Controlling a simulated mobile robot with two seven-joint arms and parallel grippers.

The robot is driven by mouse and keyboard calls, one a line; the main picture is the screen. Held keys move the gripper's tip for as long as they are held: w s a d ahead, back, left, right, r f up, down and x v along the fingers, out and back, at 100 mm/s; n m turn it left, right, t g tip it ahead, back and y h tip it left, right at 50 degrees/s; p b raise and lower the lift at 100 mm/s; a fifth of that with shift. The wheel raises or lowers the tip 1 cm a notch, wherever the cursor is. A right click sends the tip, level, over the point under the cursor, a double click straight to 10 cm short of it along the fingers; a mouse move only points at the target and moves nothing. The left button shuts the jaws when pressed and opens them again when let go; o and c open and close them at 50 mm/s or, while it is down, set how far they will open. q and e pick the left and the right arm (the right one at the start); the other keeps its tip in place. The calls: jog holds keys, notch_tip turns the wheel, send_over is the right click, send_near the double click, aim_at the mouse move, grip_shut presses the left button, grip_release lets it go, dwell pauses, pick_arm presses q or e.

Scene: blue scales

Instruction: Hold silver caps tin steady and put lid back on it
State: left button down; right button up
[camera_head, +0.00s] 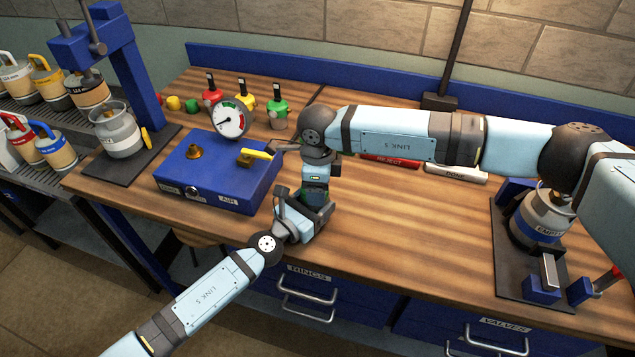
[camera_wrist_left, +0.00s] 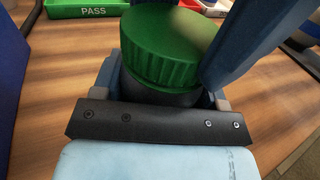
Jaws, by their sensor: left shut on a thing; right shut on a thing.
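A ribbed green lid (camera_wrist_left: 170,42) shows large in the left wrist view, over a dark body that is mostly hidden. I cannot tell whether the lid sits on the tin or just above it. My left gripper (camera_head: 314,214) comes in low from the front left and is shut on the tin, which the grippers hide in the head view. My right gripper (camera_head: 317,198) points down from above, close against the left one, and is shut on the lid. No silver side of the tin can be made out.
A blue box (camera_head: 225,168) with a gauge (camera_head: 229,121) stands left of the grippers. A green PASS tray (camera_wrist_left: 92,9) and a red REJECT tray (camera_head: 390,162) lie behind them. The table between is clear.

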jog(key=m, duration=0.4)
jog(key=shift+s, duration=0.15)
jog(key=m, duration=0.4)
jog(key=shift+s+a+m, duration=0.1)
jog(key=shift+a+m, duration=0.05)
jog(key=shift+m, duration=0.25)
jog(key=m, duration=0.4)
jog(key=shift+s+a+m, duration=0.1)
jog(key=shift+a+m, duration=0.05)
jog(key=shift+m, duration=0.15)
jog(key=m, duration=0.3)
jog(key=shift+a, duration=0.1)
jog(key=o, duration=0.9)
jog(key=shift+r, duration=2.2)
